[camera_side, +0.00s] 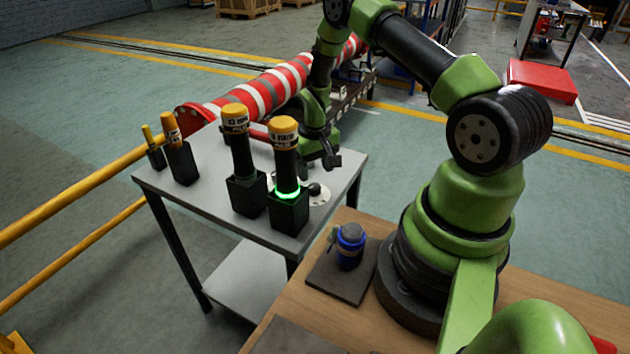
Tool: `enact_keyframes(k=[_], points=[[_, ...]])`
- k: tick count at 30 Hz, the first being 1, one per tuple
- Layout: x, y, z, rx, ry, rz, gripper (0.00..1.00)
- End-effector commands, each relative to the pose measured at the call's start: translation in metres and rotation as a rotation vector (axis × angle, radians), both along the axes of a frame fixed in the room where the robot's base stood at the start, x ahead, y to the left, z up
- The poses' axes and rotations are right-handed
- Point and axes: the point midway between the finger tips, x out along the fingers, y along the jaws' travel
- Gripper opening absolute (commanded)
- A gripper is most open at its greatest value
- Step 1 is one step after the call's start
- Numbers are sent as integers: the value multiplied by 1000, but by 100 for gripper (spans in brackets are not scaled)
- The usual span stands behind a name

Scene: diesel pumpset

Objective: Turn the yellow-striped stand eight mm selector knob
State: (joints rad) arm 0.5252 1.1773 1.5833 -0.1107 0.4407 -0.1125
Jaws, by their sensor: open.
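A grey metal table (210,195) carries several black upright holders with yellow or orange-capped tools. The front one, with the orange cap (284,124), has a glowing green ring (287,193) above its black square base (289,213). Right behind that base is a small dark knob (314,188) over a pale round dial (322,196), partly hidden by the base. I cannot read any size marking or make out yellow stripes on a stand. My gripper (328,163) points down above and just behind the knob, apart from it, with open jaws and nothing seen between them.
A second large tool (236,140) and two slimmer ones (176,146) (152,147) stand to the left. A red-and-white striped cylinder (265,88) lies behind. A blue jar (350,245) sits on a dark mat (328,280) in front. Yellow rails (75,200) run at left.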

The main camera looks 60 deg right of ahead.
Motion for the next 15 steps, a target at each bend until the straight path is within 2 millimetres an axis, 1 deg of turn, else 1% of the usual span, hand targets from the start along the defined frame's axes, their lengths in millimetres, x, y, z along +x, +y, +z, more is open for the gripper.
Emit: enact_keyframes(k=[1, 6, 9, 15], points=[[1, 0, 10, -2, -3, 0, 60], [0, 0, 34, -1, -2, 1, 60], [0, 0, 40, -1, -1, 1, 60], [0, 0, 42, 1, 1, 1, 60]])
